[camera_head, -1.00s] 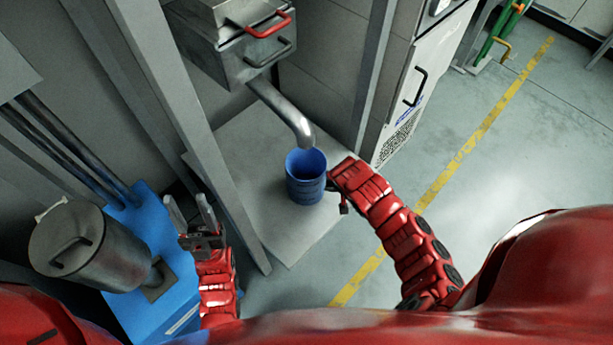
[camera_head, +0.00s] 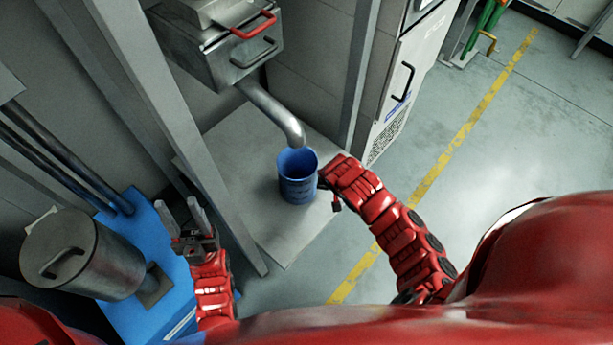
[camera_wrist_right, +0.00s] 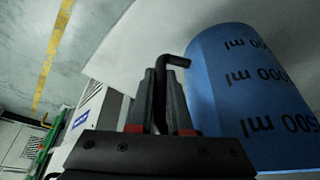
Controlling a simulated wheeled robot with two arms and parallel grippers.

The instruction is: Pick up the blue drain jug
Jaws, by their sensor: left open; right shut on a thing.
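The blue drain jug (camera_head: 298,187) stands upright on a pale floor plate (camera_head: 285,235), its open top just below the end of a bent metal pipe (camera_head: 272,110). My right gripper (camera_wrist_right: 160,100) is at the jug's right side in the head view, where its fingers are mostly hidden. In the right wrist view its fingers are shut on a black bent handle (camera_wrist_right: 174,61) beside the blue wall (camera_wrist_right: 245,95), which bears dark ml markings. I cannot see where the handle joins the jug. My left gripper (camera_head: 181,208) is open and empty, left of the grey post.
A grey post (camera_head: 215,190) stands between my left gripper and the jug. A blue unit (camera_head: 150,225) with a metal canister (camera_head: 75,255) is at left. Open floor (camera_head: 480,150) lies right.

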